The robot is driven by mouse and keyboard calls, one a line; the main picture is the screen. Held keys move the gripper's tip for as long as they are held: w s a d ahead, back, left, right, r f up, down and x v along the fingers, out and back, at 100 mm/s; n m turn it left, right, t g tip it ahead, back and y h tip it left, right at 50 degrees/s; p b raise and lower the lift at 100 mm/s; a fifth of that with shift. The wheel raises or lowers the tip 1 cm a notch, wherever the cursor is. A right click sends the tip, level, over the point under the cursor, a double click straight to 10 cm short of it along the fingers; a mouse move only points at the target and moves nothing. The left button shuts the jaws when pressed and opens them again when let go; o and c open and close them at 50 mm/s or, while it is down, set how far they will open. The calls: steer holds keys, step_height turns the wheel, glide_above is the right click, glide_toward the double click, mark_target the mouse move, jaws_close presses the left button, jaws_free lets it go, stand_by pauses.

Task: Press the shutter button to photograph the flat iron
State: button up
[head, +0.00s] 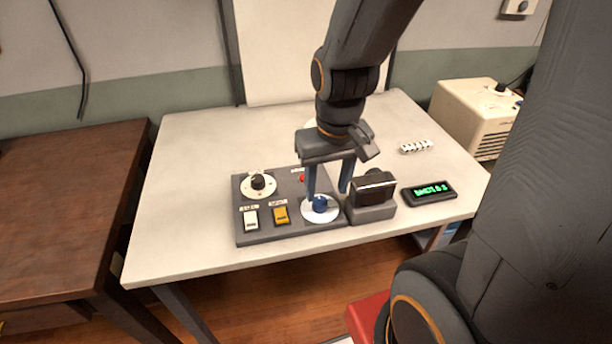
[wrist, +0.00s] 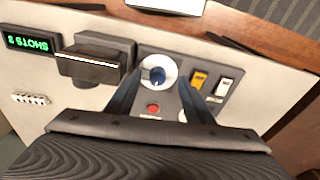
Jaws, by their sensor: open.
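A dark grey control panel (head: 283,235) lies on the table. It carries a round blue knob or button (head: 320,204) on a white disc, and a small red button (head: 302,178) behind it. The red button also shows in the wrist view (wrist: 153,110). I cannot read which one is the shutter. My gripper (head: 329,191) points down, open and empty, its fingers on either side of the blue control (wrist: 157,75); contact cannot be told. A dark block-shaped device (head: 373,187) on a grey base stands right of the panel. I cannot make out a flat iron for certain.
The panel also has a black dial (head: 258,182), a white rocker (head: 251,219) and a yellow rocker (head: 281,215). A green-lit counter (head: 429,193), a small white striped piece (head: 416,146) and a cream box (head: 474,118) are at right. The table's left side is clear.

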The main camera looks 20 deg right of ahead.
jaws_close()
stand_by(1.7)
